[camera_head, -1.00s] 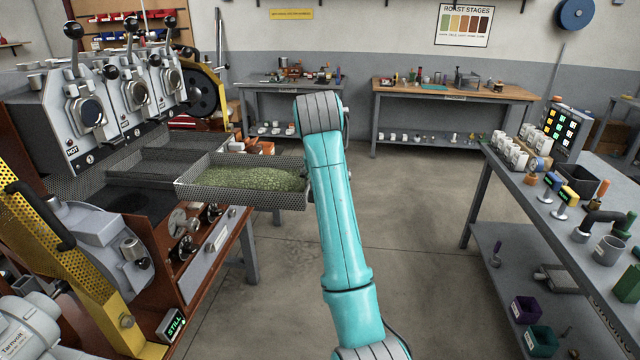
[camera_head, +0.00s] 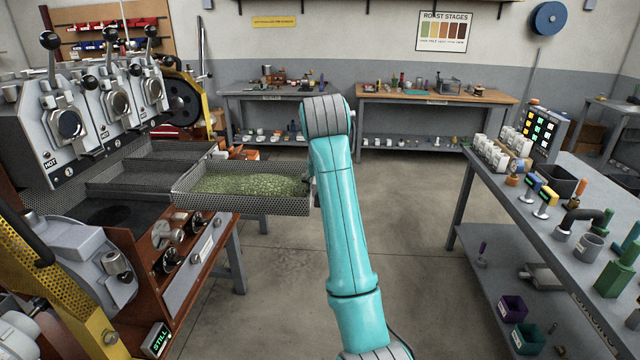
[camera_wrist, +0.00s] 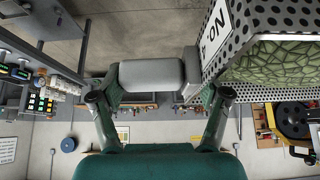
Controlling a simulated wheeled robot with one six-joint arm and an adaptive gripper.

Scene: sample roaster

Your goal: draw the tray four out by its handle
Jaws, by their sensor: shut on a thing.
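Tray four (camera_head: 245,205) is a perforated metal tray of green beans. In the head view it hangs well out to the right of the roaster bench, roughly level. In the wrist view its perforated wall (camera_wrist: 285,15) with a "No. 4" label fills the upper right. Its grey handle (camera_wrist: 150,73) lies across between the fingers of my gripper (camera_wrist: 155,88), which is shut on it. In the head view my teal arm hides most of the gripper and the handle. Whether the tray's inner end still rests on the bench is hard to tell.
The roaster (camera_head: 85,110) with several drums stands at left, with other perforated trays (camera_head: 130,175) below it. A grey bench (camera_head: 545,215) with jars and tools stands at right. Two work tables line the back wall. The floor (camera_head: 410,240) between is clear.

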